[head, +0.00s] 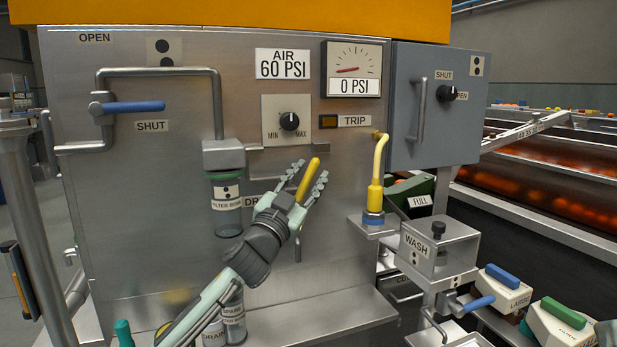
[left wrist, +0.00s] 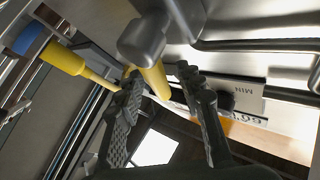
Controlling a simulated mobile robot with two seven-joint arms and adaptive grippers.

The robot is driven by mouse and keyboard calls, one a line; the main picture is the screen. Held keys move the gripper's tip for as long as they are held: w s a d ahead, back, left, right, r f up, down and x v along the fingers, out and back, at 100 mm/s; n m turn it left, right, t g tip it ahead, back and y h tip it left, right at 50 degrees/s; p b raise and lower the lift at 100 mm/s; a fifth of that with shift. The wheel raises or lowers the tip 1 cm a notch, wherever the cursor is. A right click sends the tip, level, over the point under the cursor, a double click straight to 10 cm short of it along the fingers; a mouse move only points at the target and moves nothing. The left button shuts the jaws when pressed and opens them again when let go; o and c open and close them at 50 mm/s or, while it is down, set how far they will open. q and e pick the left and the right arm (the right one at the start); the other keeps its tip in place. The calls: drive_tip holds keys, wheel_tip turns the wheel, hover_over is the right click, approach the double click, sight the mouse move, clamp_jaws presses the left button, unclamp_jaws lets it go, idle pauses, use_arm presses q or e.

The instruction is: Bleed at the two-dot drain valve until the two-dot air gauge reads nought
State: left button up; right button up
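The gauge (head: 352,70) on the steel panel has its red needle low at the left, and its plate reads 0 PSI. A plate (head: 283,63) beside it reads AIR 60 PSI. My left gripper (head: 308,185) is in front of the panel with its fingers apart, around a yellow lever (head: 308,178). In the left wrist view the lever (left wrist: 156,80) lies between the fingers, nearer the left one, with a gap on the other side. Whether it touches is unclear. A label starting DR (head: 251,201) is partly hidden by the gripper. My right gripper is not in view.
A blue-handled lever (head: 135,107) lies level above a SHUT label.

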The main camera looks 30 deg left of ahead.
use_arm(q)
clamp_jaws()
idle(0.4)
